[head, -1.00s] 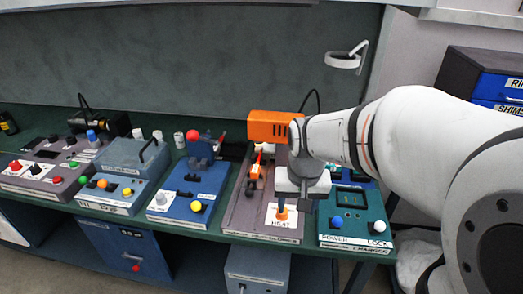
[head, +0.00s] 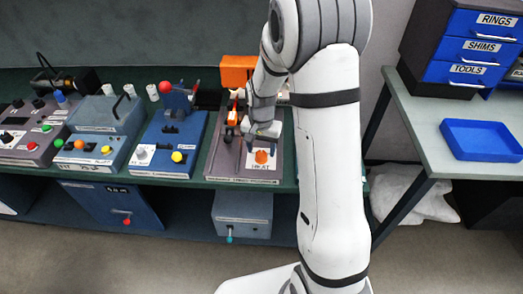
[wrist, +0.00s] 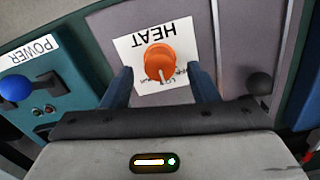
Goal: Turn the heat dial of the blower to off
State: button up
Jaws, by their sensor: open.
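The blower (head: 215,165) has an orange heat dial (head: 261,157) on a white plate (head: 274,168) marked HEAT. In the wrist view the dial (wrist: 160,60) is seen close up, with a pale pointer line toward the picture's bottom. The small setting labels around it are partly hidden and hard to read. My gripper (head: 262,143) is just behind and above the dial in the head view. In the wrist view its open fingers (wrist: 160,80) stand left and right of the dial, with gaps on both sides. I cannot tell how far down they reach.
A teal unit marked POWER with a blue knob (wrist: 15,88) stands beside the blower. A dark ball knob (wrist: 259,85) is on the other side. A table with a blue tray (head: 482,140) is at right.

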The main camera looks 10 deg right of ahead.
jog(key=shift+f, duration=1)
jog(key=shift+c, duration=0.2)
jog(key=c, duration=0.9)
